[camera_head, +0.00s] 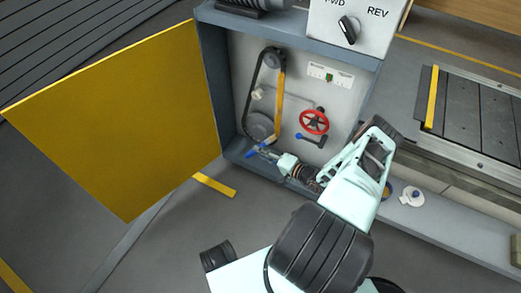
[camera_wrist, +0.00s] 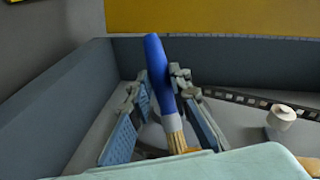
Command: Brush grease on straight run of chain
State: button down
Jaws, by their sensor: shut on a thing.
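The chain (camera_head: 254,88) forms a tall loop inside the open cabinet, around an upper sprocket (camera_head: 272,57) and a lower one (camera_head: 258,126). Its left run is dark, and an orange-yellow strip (camera_head: 279,100) lies along the right side. In the wrist view the dark chain (camera_wrist: 245,99) crosses at right. My gripper (camera_head: 270,154) is low at the cabinet's front, shut on a brush. The blue brush handle (camera_wrist: 160,70) stands between the fingers in the wrist view, with pale bristles (camera_wrist: 176,138) towards the camera. I cannot tell whether the bristles touch anything.
The yellow door (camera_head: 120,115) is swung open to the left. A red handwheel (camera_head: 314,122) and a blue-tipped lever (camera_head: 311,138) sit right of the chain. A white roller (camera_wrist: 281,120) stands beside the chain. A small white item (camera_head: 411,197) lies on the ledge at right.

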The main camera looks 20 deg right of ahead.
aim_at(246, 157)
dwell(0.3)
jog(key=shift+s+a+p, duration=0.75)
jog(key=shift+a, duration=0.25)
jog(key=shift+s+a+p, duration=0.75)
jog(key=shift+a, duration=0.2)
jog(key=shift+s+a, duration=0.35)
jog(key=shift+a, duration=0.1)
